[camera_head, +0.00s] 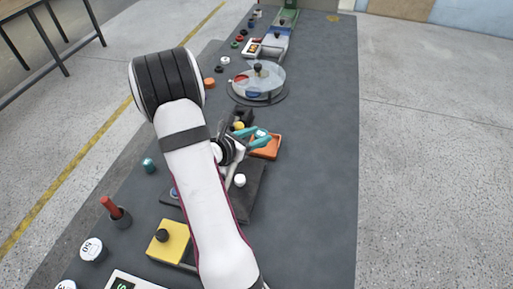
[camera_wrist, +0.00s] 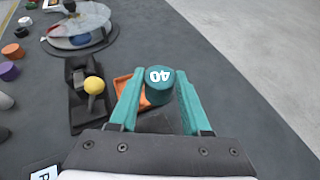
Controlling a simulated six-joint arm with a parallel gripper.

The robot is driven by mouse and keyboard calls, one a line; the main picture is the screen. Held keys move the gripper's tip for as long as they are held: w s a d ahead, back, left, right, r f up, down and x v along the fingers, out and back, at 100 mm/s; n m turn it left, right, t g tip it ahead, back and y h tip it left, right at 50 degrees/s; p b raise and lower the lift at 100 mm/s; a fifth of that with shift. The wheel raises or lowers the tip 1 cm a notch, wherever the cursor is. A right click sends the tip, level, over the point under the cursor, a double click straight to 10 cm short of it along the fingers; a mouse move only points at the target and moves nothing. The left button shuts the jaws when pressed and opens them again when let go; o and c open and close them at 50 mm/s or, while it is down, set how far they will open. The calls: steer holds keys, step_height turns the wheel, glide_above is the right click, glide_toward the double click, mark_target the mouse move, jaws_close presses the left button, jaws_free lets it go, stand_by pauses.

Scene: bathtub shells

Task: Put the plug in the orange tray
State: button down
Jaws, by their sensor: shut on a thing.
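My gripper (camera_wrist: 160,92) has teal fingers and is shut on a teal round piece marked 40 (camera_wrist: 159,76), seemingly the plug. In the head view my gripper (camera_head: 259,137) is over the orange tray (camera_head: 268,153), with the held piece (camera_head: 262,133) showing between the fingers. The shallow orange tray also shows in the wrist view (camera_wrist: 121,82), left of and behind the fingers, which hide much of it. The held piece appears above the tray; its height and underside cannot be told.
A yellow-knobbed lever on a dark base (camera_wrist: 94,86) stands close left of my gripper. Beyond is a round turntable with a clear cover (camera_head: 258,82). A dark block with a white knob (camera_head: 240,181) lies nearer. The table's right side is clear.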

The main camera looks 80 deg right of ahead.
steer(key=s+d+m+g, duration=0.2)
steer(key=s+d, duration=0.3)
steer(key=s, duration=0.4)
steer(key=shift+y, duration=0.4)
steer(key=w+d+f, duration=0.1)
steer(key=w+f, duration=0.1)
steer(key=w, duration=0.1)
steer(key=w+d+f, duration=0.1)
steer(key=w+f, duration=0.1)
steer(key=w, duration=0.1)
steer(key=w+d+f, duration=0.1)
steer(key=w+f, duration=0.1)
steer(key=w, duration=0.1)
steer(key=shift+w, duration=0.35)
steer(key=shift+w+d+f, duration=0.1)
steer(key=shift+w+f, duration=0.05)
steer(key=shift+f, duration=0.95)
steer(key=shift+w+f, duration=0.1)
steer(key=shift+f, duration=1)
steer(key=shift+f, duration=0.1)
